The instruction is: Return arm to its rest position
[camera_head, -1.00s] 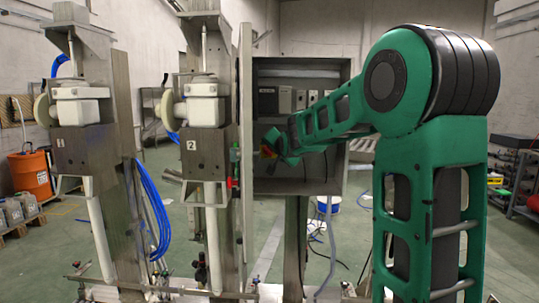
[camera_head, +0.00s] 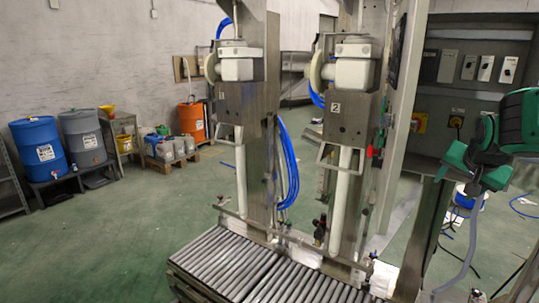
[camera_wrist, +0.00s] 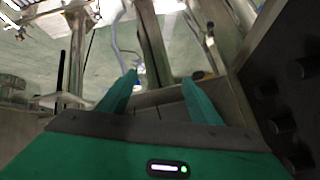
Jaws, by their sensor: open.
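My green gripper (camera_head: 462,172) is at the right edge of the head view, in front of the open grey control cabinet (camera_head: 425,133). The rest of my arm is mostly out of that view. In the wrist view my gripper (camera_wrist: 160,78) shows two green fingers spread apart with nothing between them. The dark cabinet wall with round knobs (camera_wrist: 300,68) is close on the right there.
Two filling lances (camera_head: 239,68) (camera_head: 352,70) stand on steel columns above a roller conveyor (camera_head: 235,264). The green floor at left is open.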

